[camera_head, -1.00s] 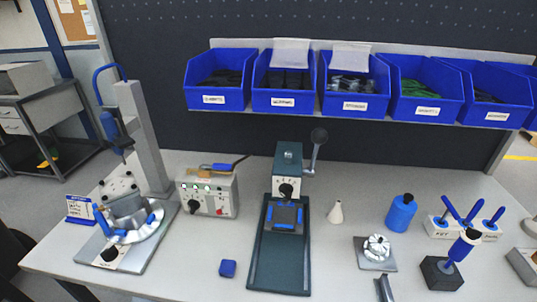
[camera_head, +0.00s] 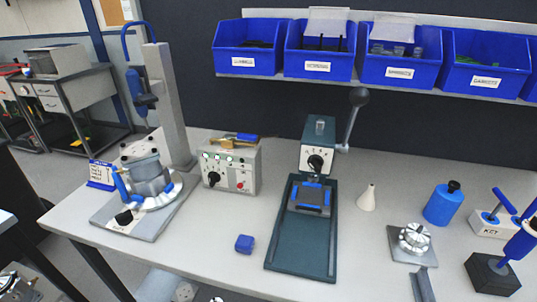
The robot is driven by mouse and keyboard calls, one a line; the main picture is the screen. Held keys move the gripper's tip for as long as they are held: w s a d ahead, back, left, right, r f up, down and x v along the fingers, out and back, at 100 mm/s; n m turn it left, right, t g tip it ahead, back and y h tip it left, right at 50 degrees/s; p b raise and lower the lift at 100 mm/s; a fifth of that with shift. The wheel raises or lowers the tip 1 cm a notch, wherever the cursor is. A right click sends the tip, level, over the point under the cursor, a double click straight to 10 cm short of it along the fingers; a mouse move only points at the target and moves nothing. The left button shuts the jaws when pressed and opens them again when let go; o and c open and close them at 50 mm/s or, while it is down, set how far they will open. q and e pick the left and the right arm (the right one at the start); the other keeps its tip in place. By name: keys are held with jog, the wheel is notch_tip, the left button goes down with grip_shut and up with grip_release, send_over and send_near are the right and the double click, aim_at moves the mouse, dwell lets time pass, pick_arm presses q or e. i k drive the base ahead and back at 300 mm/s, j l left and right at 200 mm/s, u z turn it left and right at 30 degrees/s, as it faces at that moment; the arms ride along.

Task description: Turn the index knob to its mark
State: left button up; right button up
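Three black knobs show, and I cannot tell from the picture which is the index knob. One knob (camera_head: 124,217) is on the front corner of the base plate under the grey round housing (camera_head: 147,175) at the left. Another knob (camera_head: 315,162) is on the face of the green-based press (camera_head: 303,235), with small marks around it. A third knob (camera_head: 213,178) is on the front of the grey control box (camera_head: 240,168). The marks are too small to read exactly. Neither of my grippers is in view.
A grey post (camera_head: 165,105) stands behind the housing. The press lever (camera_head: 352,120) sticks up. A blue block (camera_head: 244,243), white cone (camera_head: 367,198), chuck (camera_head: 414,238) and blue bottle (camera_head: 443,204) stand on the bench. Blue bins (camera_head: 320,65) hang above. The front left bench top (camera_head: 190,245) is clear.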

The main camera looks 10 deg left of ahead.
aim_at(125, 217)
jog(key=u, duration=1.3)
jog(key=z, duration=1.3)
jog(key=u, duration=0.45)
jog(key=k+l+u, duration=0.1)
jog(key=u, duration=0.8)
jog(key=k+l, duration=0.05)
